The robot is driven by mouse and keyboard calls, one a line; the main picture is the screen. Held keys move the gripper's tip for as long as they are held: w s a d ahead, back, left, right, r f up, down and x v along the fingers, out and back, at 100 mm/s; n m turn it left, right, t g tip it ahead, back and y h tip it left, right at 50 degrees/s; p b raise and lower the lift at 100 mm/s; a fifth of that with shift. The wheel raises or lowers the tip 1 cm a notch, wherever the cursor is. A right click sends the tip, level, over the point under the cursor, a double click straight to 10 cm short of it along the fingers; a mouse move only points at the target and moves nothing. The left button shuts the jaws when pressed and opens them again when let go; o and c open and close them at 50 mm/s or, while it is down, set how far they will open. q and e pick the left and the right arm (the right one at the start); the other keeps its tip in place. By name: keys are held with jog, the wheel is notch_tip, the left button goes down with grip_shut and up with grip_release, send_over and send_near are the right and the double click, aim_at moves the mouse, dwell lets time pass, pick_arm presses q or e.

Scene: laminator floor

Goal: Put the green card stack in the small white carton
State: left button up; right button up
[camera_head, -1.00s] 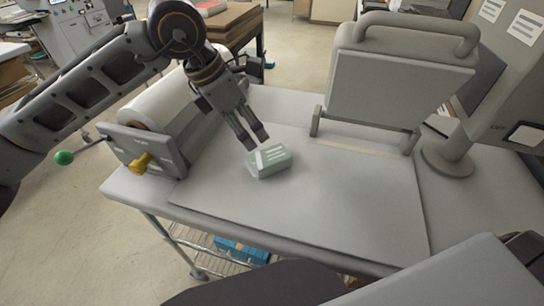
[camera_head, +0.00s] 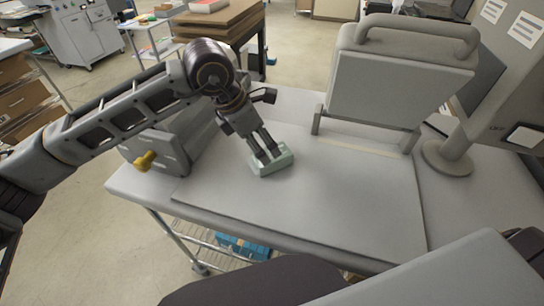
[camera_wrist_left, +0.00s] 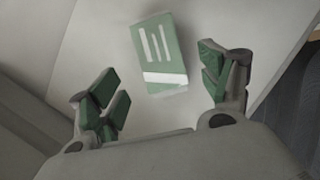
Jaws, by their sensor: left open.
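The green card stack (camera_head: 284,162), a small block with a pale band, lies on the grey table board near its left part. In the left wrist view the stack (camera_wrist_left: 160,52) shows white stripes and a white band, and lies beyond and between the finger ends. My left gripper (camera_head: 267,155) is over the stack, pointing down, its fingers covering part of it. The left wrist view shows the gripper (camera_wrist_left: 162,85) open, with green finger pads apart and nothing between them in its grip. I see no small white carton. My right gripper is not in view.
A grey machine with a raised handle (camera_head: 400,75) stands at the back of the table. A roller unit with a yellow knob (camera_head: 143,161) is at the left edge. The board's middle and front (camera_head: 330,205) are clear.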

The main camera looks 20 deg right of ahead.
aim_at(272, 159)
pick_arm(q)
jog(key=shift+x, duration=0.75)
jog(key=shift+f, duration=0.1)
jog(key=shift+d+f+p, duration=0.65)
jog(key=shift+f, duration=0.1)
jog(key=shift+p+x, duration=0.4)
jog(key=shift+x, duration=1.15)
jog(key=shift+w, duration=0.1)
jog(key=shift+f+b, duration=0.2)
jog(key=shift+b, duration=0.55)
jog(key=shift+c, duration=0.3)
jog(key=c, duration=1.1)
